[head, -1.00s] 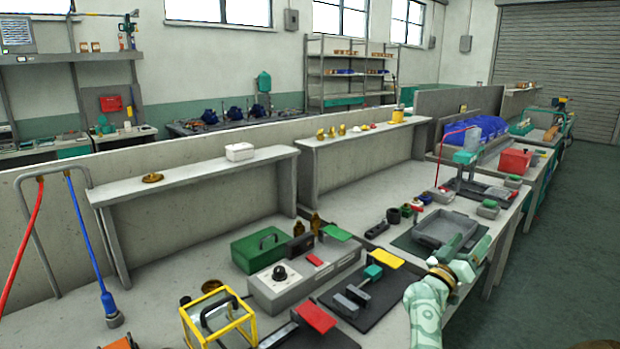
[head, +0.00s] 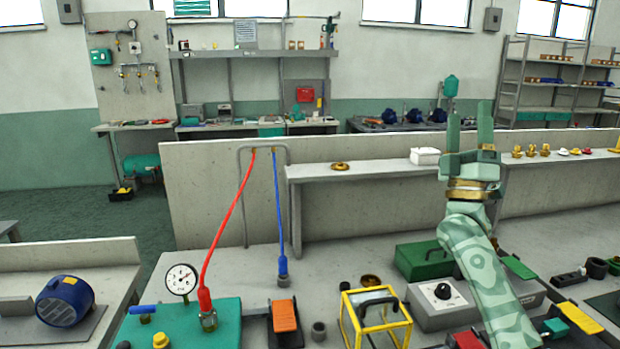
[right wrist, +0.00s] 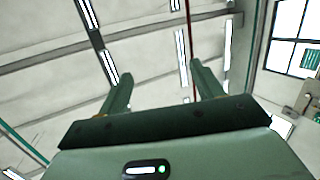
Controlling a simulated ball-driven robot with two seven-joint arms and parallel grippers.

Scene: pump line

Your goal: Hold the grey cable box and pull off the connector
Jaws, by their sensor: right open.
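My right gripper (head: 469,125) points upward above the bench in the head view, in front of the back wall and left of the storage rack. Its two fingers stand apart with nothing between them. The right wrist view shows the same open fingers (right wrist: 163,85) against the ceiling. A grey box with a black knob (head: 437,303) sits on the bench below, partly behind my right arm. I cannot tell whether it is the cable box, and I make out no connector for certain. My left gripper is not in view.
A green case (head: 424,259) stands behind the grey box. A yellow-framed clear box (head: 377,322) and an orange-topped pedal (head: 285,316) are left of it. A red hose (head: 226,225) and a blue hose (head: 279,215) hang at a rail.

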